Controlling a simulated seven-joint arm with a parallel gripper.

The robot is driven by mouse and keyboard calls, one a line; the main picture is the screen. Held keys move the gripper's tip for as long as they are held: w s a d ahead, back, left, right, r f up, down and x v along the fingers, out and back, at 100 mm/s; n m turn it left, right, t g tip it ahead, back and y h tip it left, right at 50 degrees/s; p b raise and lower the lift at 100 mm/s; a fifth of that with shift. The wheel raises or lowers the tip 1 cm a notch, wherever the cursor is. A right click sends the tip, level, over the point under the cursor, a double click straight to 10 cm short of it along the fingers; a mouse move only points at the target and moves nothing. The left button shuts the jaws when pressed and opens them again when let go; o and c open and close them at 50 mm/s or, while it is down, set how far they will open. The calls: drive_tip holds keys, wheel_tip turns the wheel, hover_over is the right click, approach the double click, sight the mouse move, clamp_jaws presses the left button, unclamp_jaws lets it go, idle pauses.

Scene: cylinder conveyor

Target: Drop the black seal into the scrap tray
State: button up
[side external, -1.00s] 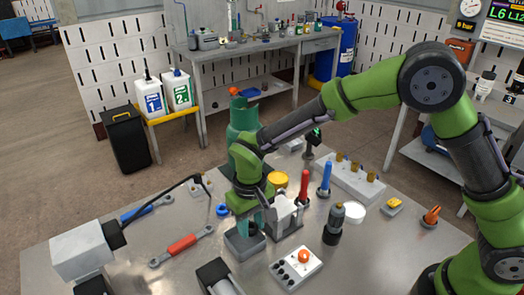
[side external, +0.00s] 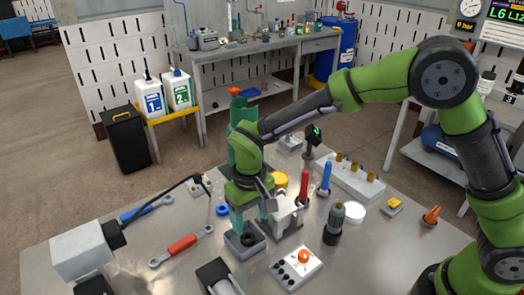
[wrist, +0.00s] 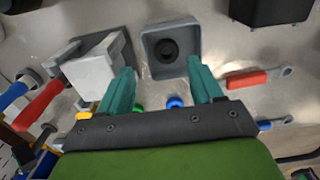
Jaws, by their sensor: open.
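The black seal (side external: 248,239) is a dark ring lying inside the small grey scrap tray (side external: 236,252). In the wrist view the seal (wrist: 168,47) lies flat on the floor of the tray (wrist: 150,62), with the tray walls around it. My gripper (side external: 254,220) is above the tray, its teal fingers spread apart with nothing between them. In the wrist view the open fingers (wrist: 163,78) reach toward the tray, and the seal is clear of both.
A grey fixture block (wrist: 95,72) stands close beside the tray. A red-handled wrench (side external: 181,245) and a blue ring (side external: 222,210) lie to the left. A white button box (side external: 296,268) is at the front right. Upright red (side external: 304,185) and blue handles stand behind.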

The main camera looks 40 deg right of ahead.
wheel_tip(320, 180, up, 14)
drive_tip(key=shift+r, duration=0.25)
drive_tip(key=s+d+r+m+t+y, duration=0.1)
drive_tip(key=s+d+r+m+t, duration=0.1)
drive_tip(key=s+d, duration=0.6)
drive_tip(key=s+d+r+m+t+y, duration=0.1)
drive_tip(key=s+d+r+m+t, duration=0.1)
drive_tip(key=s+d+t, duration=0.3)
drive_tip(key=s+d, duration=0.3)
drive_tip(key=d, duration=0.2)
drive_tip(key=shift+d, duration=0.25)
